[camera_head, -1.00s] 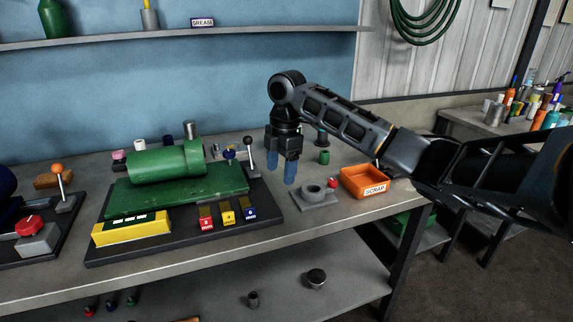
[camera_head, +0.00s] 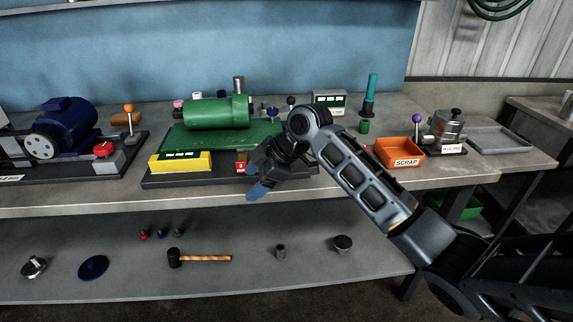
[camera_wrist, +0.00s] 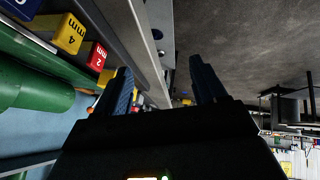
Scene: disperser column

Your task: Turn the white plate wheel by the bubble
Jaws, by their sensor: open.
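A white round plate wheel (camera_head: 41,147) with dark marks stands upright on the front end of a blue motor (camera_head: 68,122) at the far left of the head view. I cannot make out a bubble on it. My gripper (camera_head: 257,190) is far to its right, in front of the bench edge and the green machine's base. Its blue fingers point down and left. In the wrist view my gripper (camera_wrist: 165,85) shows its two fingers apart with nothing between them. The wheel is not in the wrist view.
A red button (camera_head: 103,150) and an orange-knobbed lever (camera_head: 129,110) stand right of the motor. An orange scrap tray (camera_head: 399,152) is at right. A hammer (camera_head: 200,258) lies on the lower shelf.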

